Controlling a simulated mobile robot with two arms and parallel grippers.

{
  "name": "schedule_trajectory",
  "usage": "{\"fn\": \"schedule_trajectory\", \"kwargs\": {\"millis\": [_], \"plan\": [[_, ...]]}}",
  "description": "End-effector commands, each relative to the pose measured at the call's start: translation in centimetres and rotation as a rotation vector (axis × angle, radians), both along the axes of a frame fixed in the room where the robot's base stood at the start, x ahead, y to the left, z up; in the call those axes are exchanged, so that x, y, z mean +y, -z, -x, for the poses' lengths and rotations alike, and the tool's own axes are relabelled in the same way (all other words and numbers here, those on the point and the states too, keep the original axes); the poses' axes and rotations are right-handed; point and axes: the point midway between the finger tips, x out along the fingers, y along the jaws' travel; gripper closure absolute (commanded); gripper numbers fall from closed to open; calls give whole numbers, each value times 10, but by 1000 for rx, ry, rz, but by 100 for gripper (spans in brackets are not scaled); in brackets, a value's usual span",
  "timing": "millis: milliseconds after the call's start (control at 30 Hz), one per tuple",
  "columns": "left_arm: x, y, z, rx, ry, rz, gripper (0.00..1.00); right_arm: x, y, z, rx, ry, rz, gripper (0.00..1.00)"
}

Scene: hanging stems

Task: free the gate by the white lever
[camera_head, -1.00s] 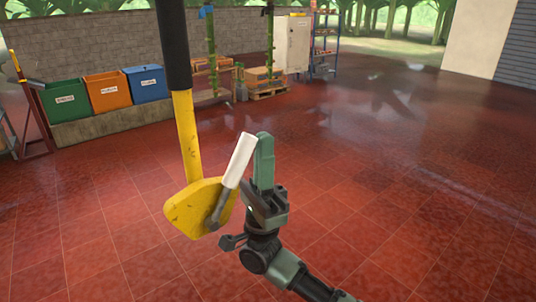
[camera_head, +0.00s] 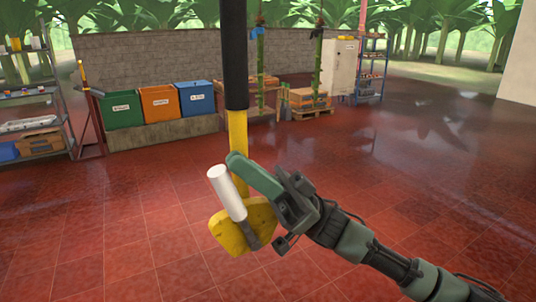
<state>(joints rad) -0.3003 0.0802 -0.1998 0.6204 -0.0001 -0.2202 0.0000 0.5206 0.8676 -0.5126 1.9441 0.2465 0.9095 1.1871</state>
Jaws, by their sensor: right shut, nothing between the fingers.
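The white lever (camera_head: 227,192) is a white grip on a short dark arm, mounted on a yellow plate (camera_head: 230,232) at the foot of a hanging pole (camera_head: 236,60), black above and yellow below. The lever leans up and to the left. My right gripper (camera_head: 237,162) comes in from the lower right, with its green fingers shut and empty. Its fingertips lie just right of the lever's top and cover part of the yellow pole. I cannot tell whether they touch the lever. My left gripper is out of view. No separate gate can be made out.
Green (camera_head: 122,108), orange (camera_head: 160,101) and blue (camera_head: 196,97) bins stand on a low ledge by the wall. A shelf (camera_head: 35,157) stands at the left. A pallet with boxes (camera_head: 309,101) and a white cabinet (camera_head: 342,68) are at the back. The red floor around is clear.

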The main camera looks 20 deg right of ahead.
Motion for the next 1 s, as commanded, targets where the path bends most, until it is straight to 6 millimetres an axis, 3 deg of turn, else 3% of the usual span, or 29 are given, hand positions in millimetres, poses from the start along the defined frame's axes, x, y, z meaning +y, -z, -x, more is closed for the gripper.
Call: {"fn": "schedule_trajectory", "kwargs": {"millis": [100,333,1000], "plan": [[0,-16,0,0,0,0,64,11,-4,1,-6,0,74,100],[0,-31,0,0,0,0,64,24,0,2,-21,0,254,100],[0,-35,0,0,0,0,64,30,5,3,-25,-2,326,100]]}}
